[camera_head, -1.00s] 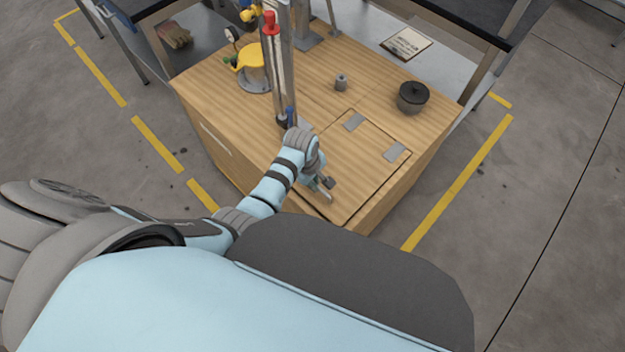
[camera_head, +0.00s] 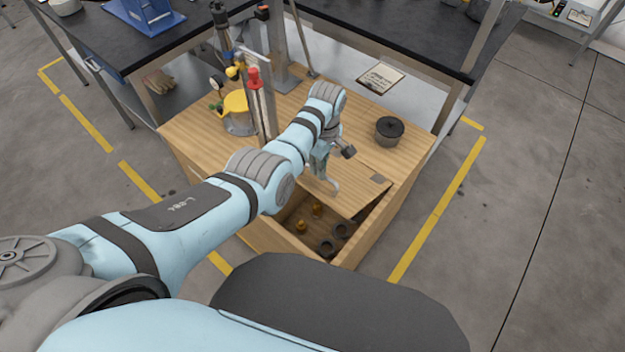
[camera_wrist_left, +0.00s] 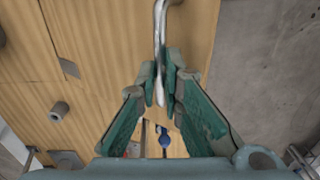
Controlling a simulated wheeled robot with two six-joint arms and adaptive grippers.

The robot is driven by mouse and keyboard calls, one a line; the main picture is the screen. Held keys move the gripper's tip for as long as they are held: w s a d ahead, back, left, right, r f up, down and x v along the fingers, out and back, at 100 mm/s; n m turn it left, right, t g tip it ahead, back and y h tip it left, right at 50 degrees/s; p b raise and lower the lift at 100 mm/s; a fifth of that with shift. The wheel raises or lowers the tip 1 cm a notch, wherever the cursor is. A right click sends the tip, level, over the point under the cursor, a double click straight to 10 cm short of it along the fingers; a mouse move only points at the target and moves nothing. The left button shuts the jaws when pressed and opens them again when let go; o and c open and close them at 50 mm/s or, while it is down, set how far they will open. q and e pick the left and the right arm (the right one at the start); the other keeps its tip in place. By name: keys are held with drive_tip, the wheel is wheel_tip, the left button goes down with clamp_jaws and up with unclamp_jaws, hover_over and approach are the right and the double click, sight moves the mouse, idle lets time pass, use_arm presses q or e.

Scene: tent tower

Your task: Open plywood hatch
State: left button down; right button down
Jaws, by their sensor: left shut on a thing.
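The plywood hatch (camera_head: 350,192) is in the top of a wooden box in the head view. It is tilted up, its near edge raised, and a dark-sided compartment (camera_head: 312,232) shows below it. A grey hinge plate (camera_head: 380,178) shows at its far side. My left gripper (camera_head: 326,170) is over the hatch and shut on its bent metal handle (camera_head: 334,186). In the left wrist view the fingertips (camera_wrist_left: 164,88) close around the handle's rod (camera_wrist_left: 160,35). The arm hides part of the hatch's far left side. My right gripper is not in view.
Brass-coloured pieces (camera_head: 316,210) and dark rings (camera_head: 327,247) lie in the compartment. A red-topped column (camera_head: 262,110) and a yellow-topped device (camera_head: 236,108) stand to the left of my arm.

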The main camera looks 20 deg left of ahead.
use_arm(q)
drive_tip(key=shift+w+d+r, duration=0.25)
drive_tip(key=shift+w, duration=0.1)
drive_tip(key=c, duration=1.8)
unclamp_jaws()
drive_tip(key=shift+w+f, duration=0.1)
drive_tip(key=shift+o, duration=0.6)
drive_tip(key=shift+w+d+f, duration=0.1)
drive_tip(key=shift+w+f, duration=0.1)
drive_tip(key=shift+w, duration=0.15)
drive_tip(key=shift+s+r, duration=0.1)
